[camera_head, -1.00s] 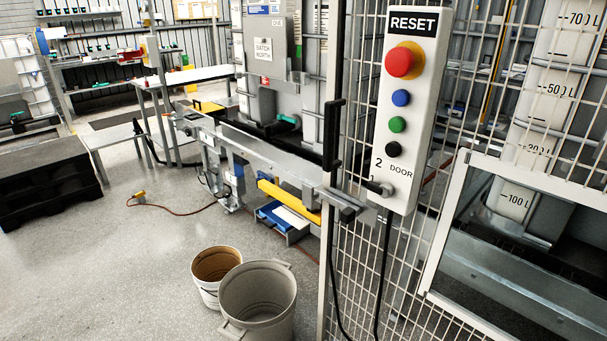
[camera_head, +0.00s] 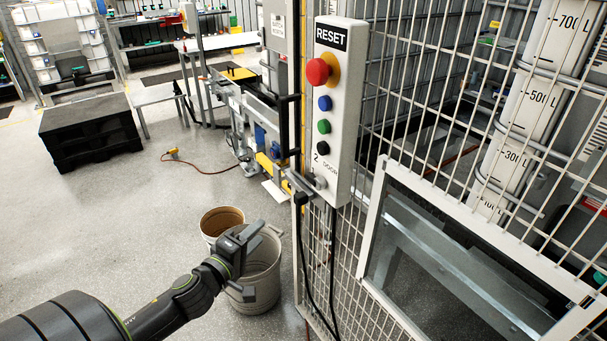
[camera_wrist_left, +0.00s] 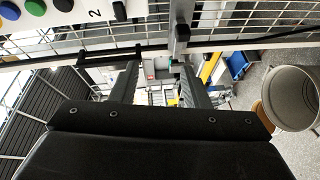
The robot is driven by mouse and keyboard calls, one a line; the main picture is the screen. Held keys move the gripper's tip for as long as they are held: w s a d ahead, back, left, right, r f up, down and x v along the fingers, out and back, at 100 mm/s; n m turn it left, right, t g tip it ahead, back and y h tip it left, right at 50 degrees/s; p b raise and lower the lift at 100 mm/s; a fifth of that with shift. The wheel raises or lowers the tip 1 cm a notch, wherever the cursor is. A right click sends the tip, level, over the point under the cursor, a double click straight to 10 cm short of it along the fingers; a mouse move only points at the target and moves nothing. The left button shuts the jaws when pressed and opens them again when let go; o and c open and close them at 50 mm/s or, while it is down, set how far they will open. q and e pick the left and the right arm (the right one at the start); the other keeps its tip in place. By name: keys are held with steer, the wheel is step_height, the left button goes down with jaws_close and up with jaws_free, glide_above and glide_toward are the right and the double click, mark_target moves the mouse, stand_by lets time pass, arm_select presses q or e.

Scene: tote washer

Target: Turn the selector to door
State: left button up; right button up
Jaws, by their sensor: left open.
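The selector (camera_head: 319,183) is a small grey knob low on the white control panel (camera_head: 341,120), beside the marks "2" and "DOOR". Its pointing direction is too small to tell now. My left gripper (camera_head: 258,258) is open and empty, below and left of the selector and apart from it, in front of a grey bucket. In the left wrist view the dark fingers (camera_wrist_left: 160,80) stand apart with nothing between them. My right gripper is not in view.
The panel carries a red reset button (camera_head: 318,71) and blue, green and black buttons. A grey latch bar (camera_head: 300,187) juts out beside the selector. The wire fence (camera_head: 400,150) stands behind. A grey bucket (camera_head: 262,285) and a brown-lined bucket (camera_head: 221,218) stand on the floor.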

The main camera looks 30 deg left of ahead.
arm_select(q)
step_height(320, 180, up, 6)
steer(key=d+t+h, duration=0.1)
steer(key=d, duration=0.2)
steer(key=p, duration=0.5)
glide_toward(309, 180)
steer(key=shift+n, duration=0.4)
steer(key=w, duration=0.7)
steer(key=shift+w+a+p, duration=0.1)
steer(key=shift+w+p, duration=0.05)
steer(key=shift+p, duration=0.15)
steer(key=shift+w, duration=0.7)
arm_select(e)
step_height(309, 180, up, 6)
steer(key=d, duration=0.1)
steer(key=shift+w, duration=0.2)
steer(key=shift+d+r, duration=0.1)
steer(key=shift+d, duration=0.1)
arm_select(q)
jaws_close()
